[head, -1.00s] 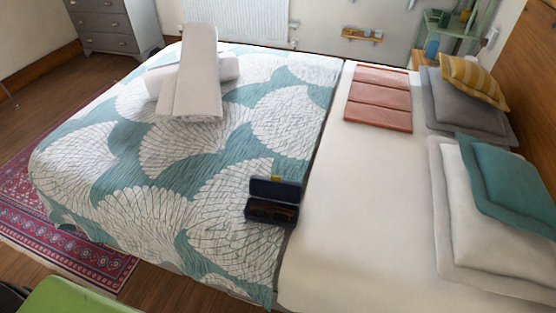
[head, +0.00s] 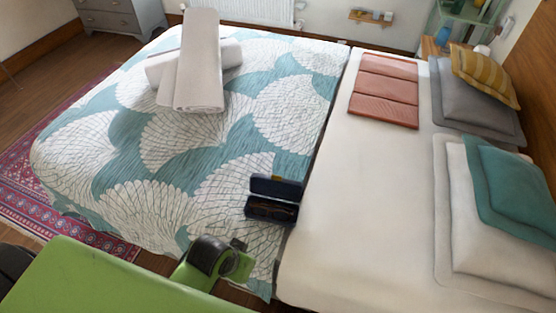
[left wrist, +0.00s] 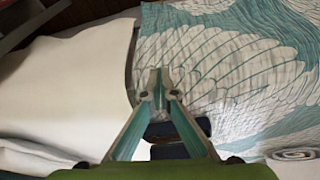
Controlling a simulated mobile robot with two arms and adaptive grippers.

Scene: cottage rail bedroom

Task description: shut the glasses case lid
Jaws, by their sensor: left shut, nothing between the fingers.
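The glasses case (head: 271,208) is dark navy and lies on the patterned blanket near the bed's front edge. Its lid (head: 277,187) stands open at the back, and dark glasses seem to lie inside. In the left wrist view the dark case (left wrist: 170,151) is partly hidden behind my fingers. My left gripper (left wrist: 158,78) is shut and empty, its fingertips together over the blanket. In the head view my left arm reaches in from the lower left, apart from the case in the picture; the fingertips are not clear there. My right gripper is in neither view.
Rolled white towels (head: 197,65) lie farther back on the patterned blanket (head: 130,145). Folded pink cloth (head: 385,90) and several pillows (head: 480,190) are on the white sheet (head: 350,200) to the right. The sheet beside the case is clear.

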